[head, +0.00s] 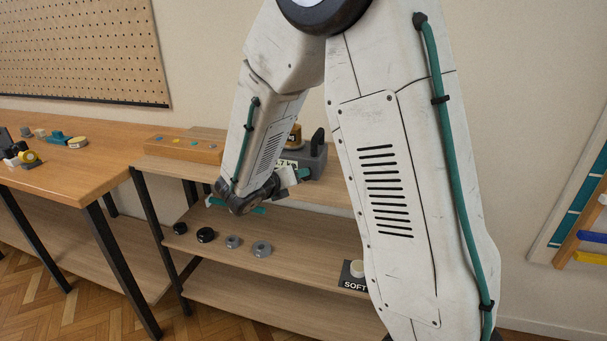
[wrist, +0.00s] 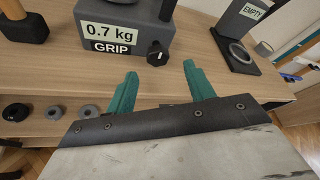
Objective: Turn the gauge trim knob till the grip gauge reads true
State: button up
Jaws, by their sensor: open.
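The grip gauge (wrist: 110,27) is a grey block on the upper shelf in the wrist view, with a label reading 0.7 kg and GRIP. Its black trim knob (wrist: 157,53) sits on the front face at the lower right, with a pale mark on it. In the head view the gauge (head: 313,160) is partly hidden behind my arm. My gripper (wrist: 157,80) has two teal fingers, apart and empty. In the wrist view the knob shows between and just beyond the fingertips, and I see no contact. The gripper also shows in the head view (head: 237,206).
A grey stand labelled EMPTY (wrist: 251,12) stands right of the gauge. Several dark and grey rings, such as one grey ring (head: 261,249), lie on the shelf below. A SOFT sign (head: 355,284) is beside my arm. A wooden block (head: 182,149) lies left on the upper shelf.

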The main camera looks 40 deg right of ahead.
jog(key=x, duration=0.7)
jog(key=shift+w+d+f, duration=0.2)
jog(key=shift+w+d, duration=0.05)
jog(key=shift+w, duration=0.15)
jog(key=c, duration=1)
